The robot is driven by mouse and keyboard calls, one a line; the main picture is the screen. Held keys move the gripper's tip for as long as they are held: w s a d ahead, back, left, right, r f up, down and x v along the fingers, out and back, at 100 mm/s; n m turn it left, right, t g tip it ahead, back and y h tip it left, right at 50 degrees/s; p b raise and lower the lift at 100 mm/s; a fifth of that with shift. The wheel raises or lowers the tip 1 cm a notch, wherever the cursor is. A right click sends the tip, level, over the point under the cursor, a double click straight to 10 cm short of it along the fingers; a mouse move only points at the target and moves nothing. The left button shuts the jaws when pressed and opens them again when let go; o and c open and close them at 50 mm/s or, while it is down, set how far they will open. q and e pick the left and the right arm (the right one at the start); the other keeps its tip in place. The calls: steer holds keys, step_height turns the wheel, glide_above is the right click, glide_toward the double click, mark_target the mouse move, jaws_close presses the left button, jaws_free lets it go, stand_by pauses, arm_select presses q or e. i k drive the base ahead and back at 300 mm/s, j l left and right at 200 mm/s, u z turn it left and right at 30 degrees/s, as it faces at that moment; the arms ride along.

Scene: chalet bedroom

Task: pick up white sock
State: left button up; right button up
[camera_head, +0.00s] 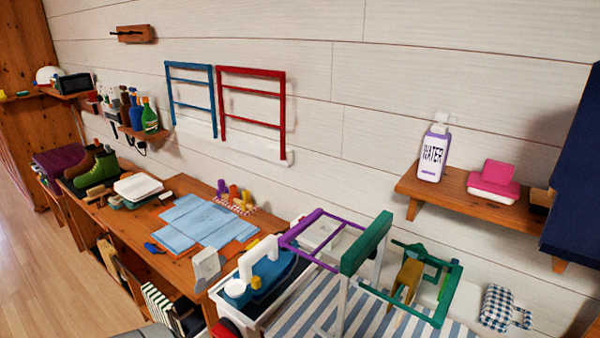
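I cannot make out a white sock for certain. A white folded cloth-like stack (138,187) lies on the far part of the long wooden bench; its exact nature is too small to tell. A small white object (206,266) stands at the front edge of the bench, and I cannot tell what it is. Neither of my grippers is in view.
The wooden bench (180,265) holds a light blue cloth (205,220) and green boots (98,168). A white tub (250,312), a purple frame (312,235) and a green frame (440,290) crowd the near end. Floor (50,270) is clear at left.

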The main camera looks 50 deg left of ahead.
mark_target(208, 264)
steer(key=u, duration=2.25)
steer(key=i+j+z, duration=0.25)
steer(key=k+l, duration=0.1)
